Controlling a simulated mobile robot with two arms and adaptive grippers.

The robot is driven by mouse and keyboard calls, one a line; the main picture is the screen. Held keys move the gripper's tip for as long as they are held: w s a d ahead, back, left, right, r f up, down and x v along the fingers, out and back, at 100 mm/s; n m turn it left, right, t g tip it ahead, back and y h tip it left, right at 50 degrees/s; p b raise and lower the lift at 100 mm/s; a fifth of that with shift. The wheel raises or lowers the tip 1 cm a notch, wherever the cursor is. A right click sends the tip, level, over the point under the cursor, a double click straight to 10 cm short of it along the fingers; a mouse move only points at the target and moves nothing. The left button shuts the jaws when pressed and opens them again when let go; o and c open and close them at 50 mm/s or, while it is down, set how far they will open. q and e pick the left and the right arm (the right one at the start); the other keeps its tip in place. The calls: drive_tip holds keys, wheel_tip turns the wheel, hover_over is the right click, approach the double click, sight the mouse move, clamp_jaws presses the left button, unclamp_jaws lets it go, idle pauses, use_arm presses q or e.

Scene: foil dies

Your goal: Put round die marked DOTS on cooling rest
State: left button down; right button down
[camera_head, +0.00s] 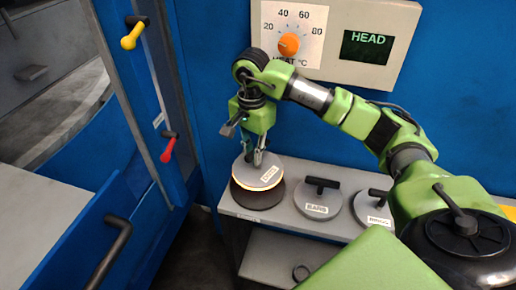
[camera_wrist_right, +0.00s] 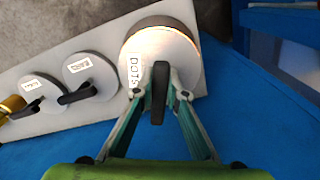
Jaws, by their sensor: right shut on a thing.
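The round die marked DOTS (camera_head: 262,174) is a grey disc with a pale label and a bright glowing rim. In the right wrist view the same die (camera_wrist_right: 160,50) shows its label and black bar handle. My right gripper (camera_head: 257,161) is shut on that handle from above. The die is over a dark round plate (camera_head: 258,200) at the left end of the shelf, set slightly back from its centre; whether they touch is hard to tell. I cannot identify the cooling rest with certainty. My left gripper is not in view.
A die marked BARS (camera_head: 318,198) and another labelled die (camera_head: 372,210) stand to the right on the grey shelf (camera_head: 300,172). A panel with an orange knob (camera_head: 289,44) and a HEAD display (camera_head: 367,47) is behind. Blue doors with handles (camera_head: 110,250) are at left.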

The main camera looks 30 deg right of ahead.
sight(254, 171)
wheel_tip(254, 171, down, 2)
drive_tip(key=shift+f+p, duration=0.25)
drive_tip(key=shift+p, duration=0.05)
drive_tip(key=shift+f+p, duration=0.75)
drive_tip(key=shift+f, duration=1.1)
drive_tip(key=shift+d+f, duration=0.1)
drive_tip(key=c, duration=2.4)
unclamp_jaws()
drive_tip(key=shift+f, duration=0.2)
drive_tip(key=shift+c, duration=0.2)
drive_tip(key=o, duration=0.4)
drive_tip(key=shift+r, duration=0.1)
drive_tip(key=shift+s, duration=0.1)
